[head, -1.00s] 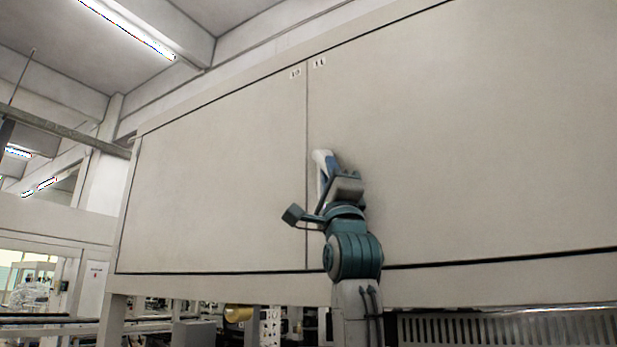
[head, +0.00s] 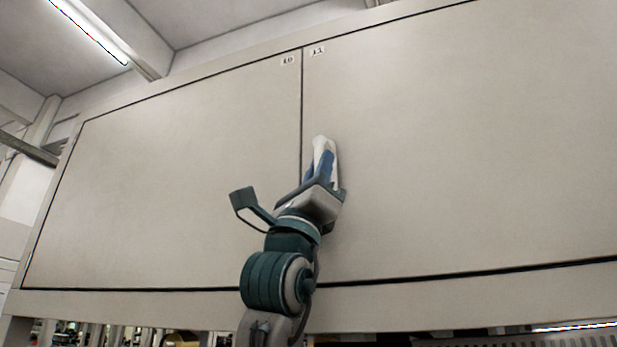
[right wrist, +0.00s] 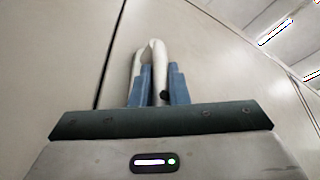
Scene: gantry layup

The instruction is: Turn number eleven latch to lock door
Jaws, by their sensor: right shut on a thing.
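The number eleven door (head: 450,150) is a large beige panel right of a dark vertical seam, with a small label 11 (head: 318,50) at its top left corner. The white latch (head: 320,144) is on this door near the seam, its lower part hidden by my gripper. In the right wrist view, the latch (right wrist: 153,50) is a pale curved piece. My right gripper (right wrist: 158,82) has blue fingers, shut on the latch; it also shows in the head view (head: 324,165). My left gripper is not in view.
The number ten door (head: 160,180) is flush beside it on the left, with its label 10 (head: 288,60). A beige frame (head: 430,305) runs below the doors. Equipment shows under it. A ceiling light (head: 95,35) hangs at upper left. The door faces are otherwise clear.

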